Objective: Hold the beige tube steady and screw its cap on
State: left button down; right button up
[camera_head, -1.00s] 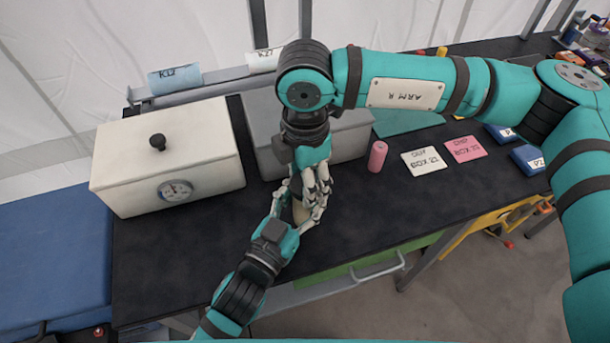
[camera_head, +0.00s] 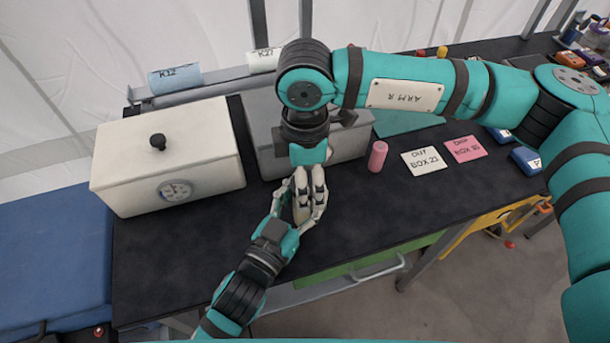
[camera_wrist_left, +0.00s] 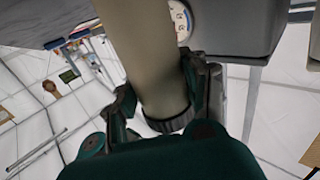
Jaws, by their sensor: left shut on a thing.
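The beige tube (camera_head: 300,214) stands over the front part of the dark bench, mostly hidden by fingers in the head view. My left gripper (camera_head: 297,209) comes in from the lower left and is shut on the tube. The left wrist view shows the tube (camera_wrist_left: 150,60) large between the two fingers, with a dark ring at its near end. My right gripper (camera_head: 309,192) points down from above, with its fingers at the tube's upper part. The cap cannot be made out there, and whether these fingers are closed on it is unclear.
A white lidded box with a dial (camera_head: 205,180) stands at left. A grey box (camera_head: 262,140) is behind the grippers. A pink cylinder (camera_head: 377,157) stands to the right, near a white card (camera_head: 424,160) and a pink card (camera_head: 466,149). The bench front between is clear.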

jog(key=shift+r, duration=2.25)
jog(key=shift+c, duration=0.3)
